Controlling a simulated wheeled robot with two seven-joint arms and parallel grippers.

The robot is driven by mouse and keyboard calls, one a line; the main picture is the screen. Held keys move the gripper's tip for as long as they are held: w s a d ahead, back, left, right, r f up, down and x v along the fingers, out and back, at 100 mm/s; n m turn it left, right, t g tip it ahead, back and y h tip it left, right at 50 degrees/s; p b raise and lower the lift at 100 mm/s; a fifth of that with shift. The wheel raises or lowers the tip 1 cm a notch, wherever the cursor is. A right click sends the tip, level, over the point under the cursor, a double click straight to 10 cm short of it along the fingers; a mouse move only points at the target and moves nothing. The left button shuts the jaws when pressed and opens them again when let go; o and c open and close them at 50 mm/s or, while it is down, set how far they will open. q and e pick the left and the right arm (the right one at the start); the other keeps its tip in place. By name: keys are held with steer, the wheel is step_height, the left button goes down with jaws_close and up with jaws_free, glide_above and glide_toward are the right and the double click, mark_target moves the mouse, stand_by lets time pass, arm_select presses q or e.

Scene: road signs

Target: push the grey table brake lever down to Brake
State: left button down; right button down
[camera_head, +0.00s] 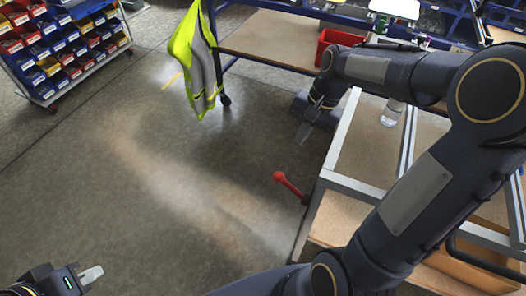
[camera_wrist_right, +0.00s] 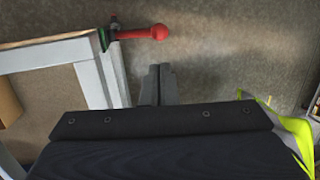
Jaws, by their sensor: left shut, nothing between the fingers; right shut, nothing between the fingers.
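The brake lever (camera_head: 291,186) is a red bar with a round knob. It sticks out to the left from the near left corner of the grey-framed table (camera_head: 335,150), knob end higher in the picture. In the right wrist view the lever (camera_wrist_right: 142,33) lies beyond the fingertips, its knob toward the right. My right gripper (camera_head: 304,133) is shut and empty, left of the table frame and apart from the lever; its fingers also show in the wrist view (camera_wrist_right: 160,70). My left gripper (camera_head: 92,274) is shut and empty at the bottom left, far from the lever.
A yellow-green vest (camera_head: 195,60) hangs beside a blue-framed workbench (camera_head: 265,40) with a red bin (camera_head: 338,42). A bottle (camera_head: 392,113) stands on the table. A bin rack (camera_head: 65,50) stands at the far left. The floor left of the lever is clear.

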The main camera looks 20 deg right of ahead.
stand_by(0.3)
glide_toward(279, 173)
steer(key=x, duration=0.7)
steer(key=shift+s+d, duration=0.1)
steer(key=shift+d, duration=0.1)
steer(key=shift+a+p, duration=0.15)
steer(key=shift+p, duration=0.15)
